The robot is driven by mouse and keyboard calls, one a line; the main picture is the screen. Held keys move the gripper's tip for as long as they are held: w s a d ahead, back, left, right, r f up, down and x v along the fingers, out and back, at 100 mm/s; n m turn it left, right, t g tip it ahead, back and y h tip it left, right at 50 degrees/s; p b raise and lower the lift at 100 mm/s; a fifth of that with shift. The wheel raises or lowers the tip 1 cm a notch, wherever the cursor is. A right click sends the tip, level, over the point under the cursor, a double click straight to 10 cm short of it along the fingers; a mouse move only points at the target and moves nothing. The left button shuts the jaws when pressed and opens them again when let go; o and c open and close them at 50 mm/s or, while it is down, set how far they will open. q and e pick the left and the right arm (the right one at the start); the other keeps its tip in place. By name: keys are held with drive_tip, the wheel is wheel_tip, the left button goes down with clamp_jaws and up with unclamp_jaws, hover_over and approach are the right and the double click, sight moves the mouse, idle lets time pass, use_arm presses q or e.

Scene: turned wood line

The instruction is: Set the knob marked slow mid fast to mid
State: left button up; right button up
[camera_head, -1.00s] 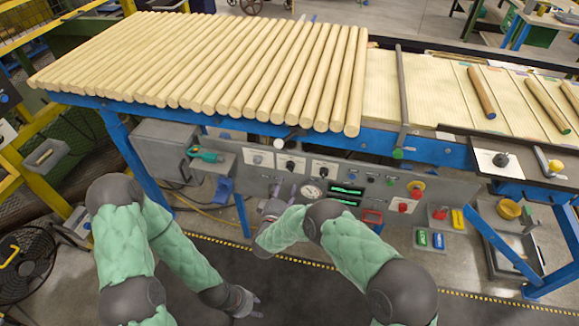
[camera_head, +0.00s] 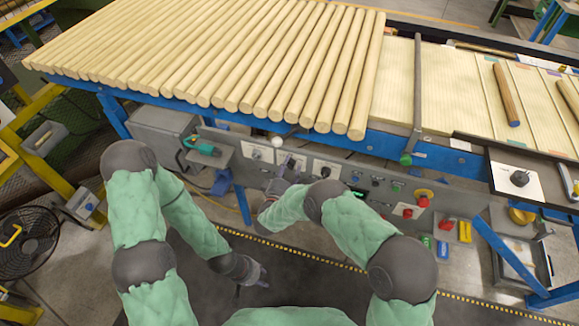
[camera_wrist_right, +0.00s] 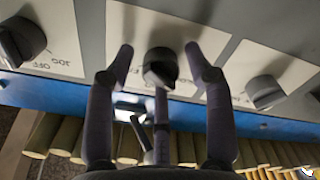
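A dark knob (camera_wrist_right: 160,67) on a white plate sits midway between the fingertips of my right gripper (camera_wrist_right: 158,48) in the right wrist view. The fingers are spread on either side of it, with a gap on both sides. The lettering on its plate is mostly hidden and too blurred to read, as is the knob's setting. In the head view my right gripper (camera_head: 287,168) is at the control panel and covers this knob. My left gripper (camera_head: 257,278) hangs low over the dark floor, away from the panel; its finger opening is unclear.
Knobs on neighbouring plates sit on both sides in the wrist view, one at left (camera_wrist_right: 22,42) and one at right (camera_wrist_right: 265,92). Pale wooden rods (camera_head: 250,60) overhang above the panel (camera_head: 385,200). A red button (camera_head: 408,212) and other switches lie to the right.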

drive_tip(key=c, duration=0.8)
drive_tip(key=shift+f+m, duration=0.15)
drive_tip(key=shift+m, duration=0.25)
drive_tip(key=m+b, duration=0.4)
drive_tip(key=m, duration=0.6)
drive_tip(key=shift+s+f+m, duration=0.1)
drive_tip(key=shift+f+m, duration=0.05)
drive_tip(key=shift+m, duration=0.25)
